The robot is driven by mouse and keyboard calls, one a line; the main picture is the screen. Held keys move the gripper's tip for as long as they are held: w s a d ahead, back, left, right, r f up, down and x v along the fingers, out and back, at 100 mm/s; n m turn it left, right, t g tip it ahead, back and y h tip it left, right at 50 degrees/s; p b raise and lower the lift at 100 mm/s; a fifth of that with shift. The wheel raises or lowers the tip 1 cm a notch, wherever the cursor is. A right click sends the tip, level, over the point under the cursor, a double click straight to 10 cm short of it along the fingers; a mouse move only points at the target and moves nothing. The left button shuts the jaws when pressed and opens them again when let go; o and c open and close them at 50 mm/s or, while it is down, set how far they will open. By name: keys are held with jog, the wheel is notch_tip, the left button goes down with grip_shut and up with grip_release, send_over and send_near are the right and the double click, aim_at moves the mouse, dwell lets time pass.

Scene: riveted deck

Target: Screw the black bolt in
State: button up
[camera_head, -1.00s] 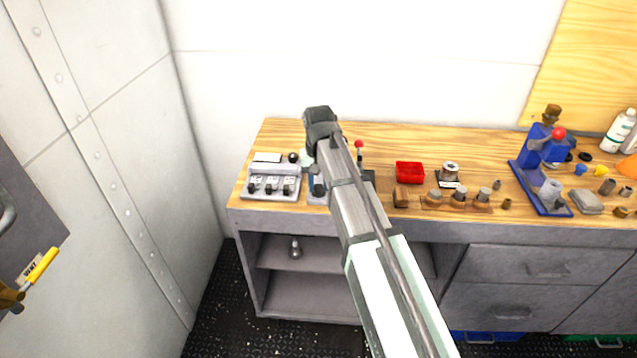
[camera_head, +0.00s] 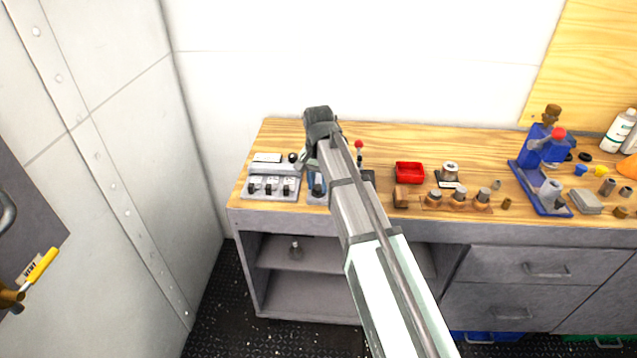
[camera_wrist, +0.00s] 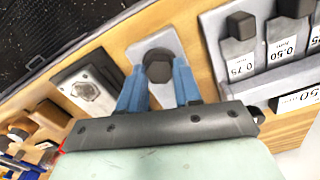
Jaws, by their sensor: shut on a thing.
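The black bolt (camera_wrist: 158,68) shows its dark hexagonal head in the wrist view, standing over a pale grey plate (camera_wrist: 168,41) on the wooden bench. My gripper (camera_wrist: 160,76) has two blue fingers, one on each side of the bolt head, and is shut on it. How far the bolt's shank goes into the plate is hidden under the head. In the head view my gripper (camera_head: 316,184) points down near the bench's front left part, right beside the gauge tray. My own arm covers much of the plate there.
A grey tray (camera_head: 250,192) with black-knobbed, labelled gauges lies just left. A red bin (camera_head: 409,172), a wooden block with several fittings (camera_head: 459,198) and a blue press (camera_head: 546,160) stand to the right. The bench's front edge is close by.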

aim_at(318, 187)
jog(key=shift+r, duration=0.1)
jog(key=o, duration=1)
jog(key=shift+o, duration=0.2)
notch_tip(318, 187, up, 14)
dwell(0.3)
